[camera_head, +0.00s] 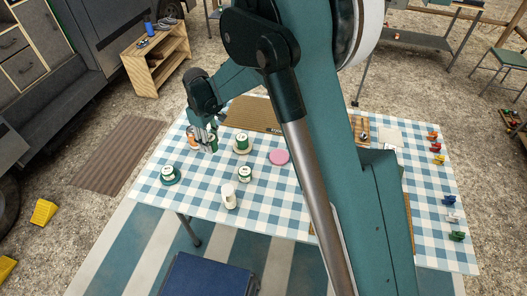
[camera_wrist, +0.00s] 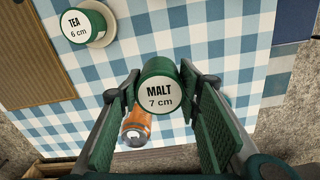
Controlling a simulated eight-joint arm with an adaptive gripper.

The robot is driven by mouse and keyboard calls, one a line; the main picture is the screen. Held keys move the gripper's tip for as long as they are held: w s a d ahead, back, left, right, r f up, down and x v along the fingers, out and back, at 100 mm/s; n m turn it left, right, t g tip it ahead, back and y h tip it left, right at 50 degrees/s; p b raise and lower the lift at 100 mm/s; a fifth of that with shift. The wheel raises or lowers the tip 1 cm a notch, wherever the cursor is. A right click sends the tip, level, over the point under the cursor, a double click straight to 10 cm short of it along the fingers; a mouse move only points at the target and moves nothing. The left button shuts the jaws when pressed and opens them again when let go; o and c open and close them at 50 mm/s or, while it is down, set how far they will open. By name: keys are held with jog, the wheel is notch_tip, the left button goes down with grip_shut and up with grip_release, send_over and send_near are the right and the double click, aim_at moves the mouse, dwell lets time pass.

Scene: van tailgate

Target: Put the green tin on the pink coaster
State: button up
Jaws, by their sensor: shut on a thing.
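My gripper (camera_head: 212,142) is over the left part of the table. In the wrist view its fingers (camera_wrist: 158,82) are shut on a green tin (camera_wrist: 161,90) with a white lid marked MALT 7 cm. In the head view that tin is partly hidden by the gripper. Whether it touches the cloth is hard to tell. The pink coaster (camera_head: 279,157) lies bare on the cloth, right of the gripper, and is not in the wrist view. Another green tin (camera_wrist: 83,25), marked TEA 6 cm, stands on a cream coaster between them; it shows in the head view too (camera_head: 242,142).
An orange cylinder (camera_wrist: 136,127) is close beside the held tin. A green-and-white tin on a green coaster (camera_head: 169,181), a smaller tin (camera_head: 245,175) and a white mug (camera_head: 229,197) stand nearer the front edge. A brown mat (camera_head: 252,113) lies behind. Coloured clips (camera_head: 438,160) line the right.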

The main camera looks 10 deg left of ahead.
jog(key=w+d+r, duration=0.1)
jog(key=w+d, duration=0.2)
jog(key=d, duration=0.4)
jog(key=w+d, duration=0.4)
jog(key=d, duration=0.4)
send_over(279, 156)
jog(key=shift+d+r+n, duration=0.1)
jog(key=shift+r+n, duration=0.2)
jog(key=shift+r, duration=0.15)
jog(key=shift+f, duration=0.1)
jog(key=shift+f+b, duration=0.4)
jog(key=shift+f, duration=2.65)
jog(key=shift+f+b, duration=0.3)
jog(key=shift+f, duration=1.55)
jog(key=shift+f, duration=0.15)
